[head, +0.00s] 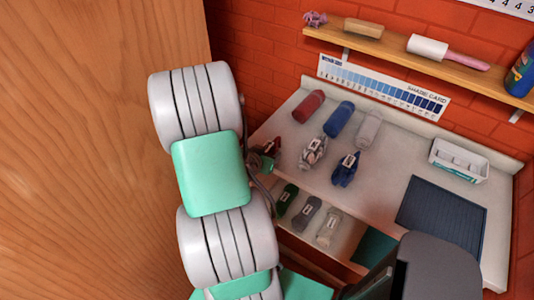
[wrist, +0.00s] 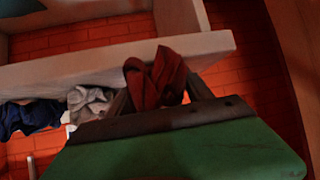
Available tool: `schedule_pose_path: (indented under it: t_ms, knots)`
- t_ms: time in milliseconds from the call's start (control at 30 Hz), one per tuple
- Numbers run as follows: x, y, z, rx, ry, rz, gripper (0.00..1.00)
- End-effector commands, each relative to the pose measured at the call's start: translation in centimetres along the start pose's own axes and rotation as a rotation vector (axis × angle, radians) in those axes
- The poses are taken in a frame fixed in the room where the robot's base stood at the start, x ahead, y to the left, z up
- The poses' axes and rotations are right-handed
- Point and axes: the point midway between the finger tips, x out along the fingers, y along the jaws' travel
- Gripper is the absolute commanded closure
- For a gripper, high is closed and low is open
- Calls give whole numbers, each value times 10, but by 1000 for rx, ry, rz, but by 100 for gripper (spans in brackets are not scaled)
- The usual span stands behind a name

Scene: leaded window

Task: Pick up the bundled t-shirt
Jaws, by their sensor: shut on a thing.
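A red bundled cloth (head: 276,147) shows at the left end of the pale counter in the head view, partly hidden by my arm. In the wrist view the red bundle (wrist: 155,78) sits between the fingers of my gripper (wrist: 158,90), which is shut on it. It is crumpled and overlaps the pale board edge in the picture; I cannot tell whether it touches the counter. A grey bundle (head: 313,150) and a blue bundle (head: 346,170) lie to its right in the head view. The wrist view also shows the grey bundle (wrist: 90,103) and the blue bundle (wrist: 30,117).
Behind the bundles lie a red roll (head: 308,106), a blue roll (head: 341,119) and a grey roll (head: 369,129). Dark green, grey and pale rolls (head: 307,213) lie nearer the front. A white box (head: 458,160) and dark mat (head: 440,213) are at right. A wooden panel (head: 90,150) stands left.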

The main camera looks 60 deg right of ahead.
Motion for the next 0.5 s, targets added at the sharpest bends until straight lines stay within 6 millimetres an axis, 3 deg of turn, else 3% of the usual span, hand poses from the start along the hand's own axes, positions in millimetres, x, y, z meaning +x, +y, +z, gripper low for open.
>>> schedule_pose_path:
  t_ms: [400,500]
  knots:
    - [0,0,-1,0,1,0,94]
    - [0,0,-1,0,1,0,95]
